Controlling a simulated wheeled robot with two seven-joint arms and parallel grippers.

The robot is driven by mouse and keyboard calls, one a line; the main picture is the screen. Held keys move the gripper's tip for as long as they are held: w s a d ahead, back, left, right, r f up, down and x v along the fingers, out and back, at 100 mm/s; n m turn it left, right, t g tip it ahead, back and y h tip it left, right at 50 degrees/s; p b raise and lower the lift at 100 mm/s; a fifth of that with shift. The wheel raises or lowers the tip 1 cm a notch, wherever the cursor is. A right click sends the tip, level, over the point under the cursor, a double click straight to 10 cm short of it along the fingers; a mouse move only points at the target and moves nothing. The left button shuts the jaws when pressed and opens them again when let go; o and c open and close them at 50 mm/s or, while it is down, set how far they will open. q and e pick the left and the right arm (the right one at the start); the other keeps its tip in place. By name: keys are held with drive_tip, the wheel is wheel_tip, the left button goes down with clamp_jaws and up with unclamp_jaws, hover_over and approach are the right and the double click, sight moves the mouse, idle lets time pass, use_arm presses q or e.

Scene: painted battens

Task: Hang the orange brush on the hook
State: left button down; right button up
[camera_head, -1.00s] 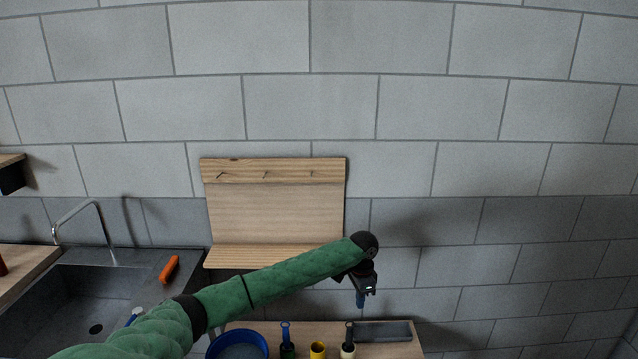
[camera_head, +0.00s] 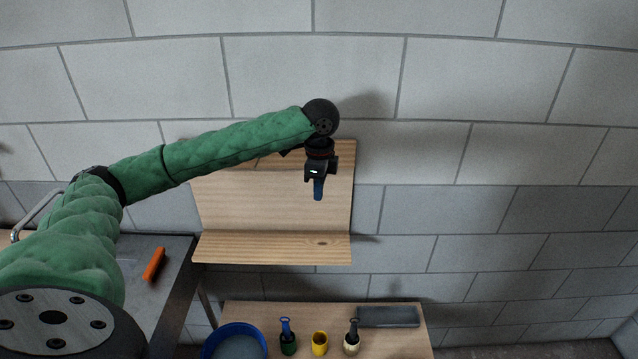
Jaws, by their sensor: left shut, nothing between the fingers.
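The orange brush (camera_head: 154,264) lies on the dark counter right of the sink, left of the wooden wall board (camera_head: 270,205). The hook rail along the top of this board is mostly covered by my left arm, so I cannot make out the hooks clearly now. My left gripper (camera_head: 318,190) hangs pointing down in front of the board's upper right part. Its blue fingers are shut with nothing between them. It is well to the right of the brush and higher in the picture. My right gripper is out of view.
The board has a bare lower shelf (camera_head: 270,247). The wall at right is clear.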

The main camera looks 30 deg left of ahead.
use_arm(q)
drive_tip(key=w+a+f, duration=0.1)
drive_tip(key=w+a, duration=0.3)
drive_tip(key=w, duration=0.4)
drive_tip(key=shift+a+f, duration=0.25)
drive_tip(key=shift+a, duration=0.1)
idle(1.0)
drive_tip(key=shift+f, duration=0.3)
